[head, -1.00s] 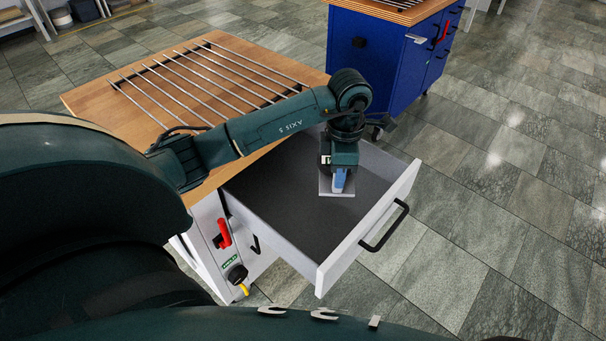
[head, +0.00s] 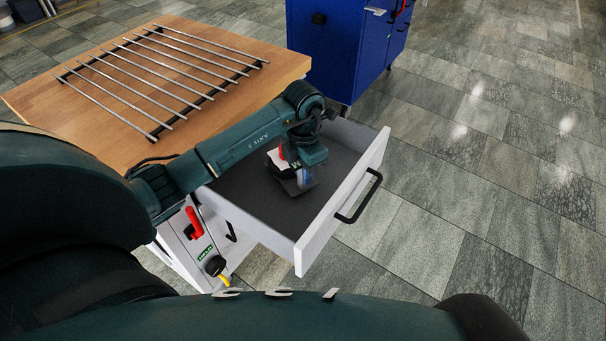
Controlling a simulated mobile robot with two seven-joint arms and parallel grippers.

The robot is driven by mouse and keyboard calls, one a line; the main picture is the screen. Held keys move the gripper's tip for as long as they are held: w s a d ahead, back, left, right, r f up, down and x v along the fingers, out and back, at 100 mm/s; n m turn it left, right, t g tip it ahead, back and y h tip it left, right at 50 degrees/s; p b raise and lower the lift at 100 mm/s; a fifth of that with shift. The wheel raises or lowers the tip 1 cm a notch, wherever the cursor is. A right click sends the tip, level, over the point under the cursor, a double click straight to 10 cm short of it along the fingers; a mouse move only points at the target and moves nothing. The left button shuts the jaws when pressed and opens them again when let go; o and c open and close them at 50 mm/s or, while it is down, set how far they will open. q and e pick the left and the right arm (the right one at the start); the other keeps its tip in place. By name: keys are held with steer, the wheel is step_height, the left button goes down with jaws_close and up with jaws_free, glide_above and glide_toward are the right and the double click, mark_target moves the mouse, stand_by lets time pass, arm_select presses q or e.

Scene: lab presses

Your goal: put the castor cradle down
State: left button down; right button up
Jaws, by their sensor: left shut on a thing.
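My left gripper (head: 304,177) reaches over the open drawer (head: 342,212) and points down into it. It is shut on what looks like the castor cradle (head: 296,189), a small grey plate-like piece mostly hidden under the wrist. The cradle is low inside the drawer; I cannot tell whether it touches the drawer floor. A dark part and a white and red piece show just left of the jaws, and I cannot tell what they belong to. My right gripper is not in view.
The drawer has white walls, a dark floor and a black front handle (head: 358,198). The wooden bench top (head: 205,125) with a rack of metal rods (head: 160,75) is behind it. A blue cabinet (head: 345,45) stands beyond. The drawer floor is bare around the gripper.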

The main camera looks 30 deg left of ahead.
arm_select(q)
steer(key=shift+f, duration=0.75)
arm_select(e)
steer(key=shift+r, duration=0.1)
arm_select(q)
steer(key=shift+f, duration=0.1)
steer(key=c, duration=1.7)
jaws_free()
steer(key=shift+f, duration=0.15)
steer(key=shift+c, duration=0.2)
steer(key=o, duration=0.5)
steer(key=shift+c, duration=0.2)
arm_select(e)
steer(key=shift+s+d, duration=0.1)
arm_select(q)
steer(key=shift+r, duration=0.4)
step_height(320, 180, up, 12)
steer(key=shift+f+p, duration=0.2)
steer(key=shift+p, duration=0.35)
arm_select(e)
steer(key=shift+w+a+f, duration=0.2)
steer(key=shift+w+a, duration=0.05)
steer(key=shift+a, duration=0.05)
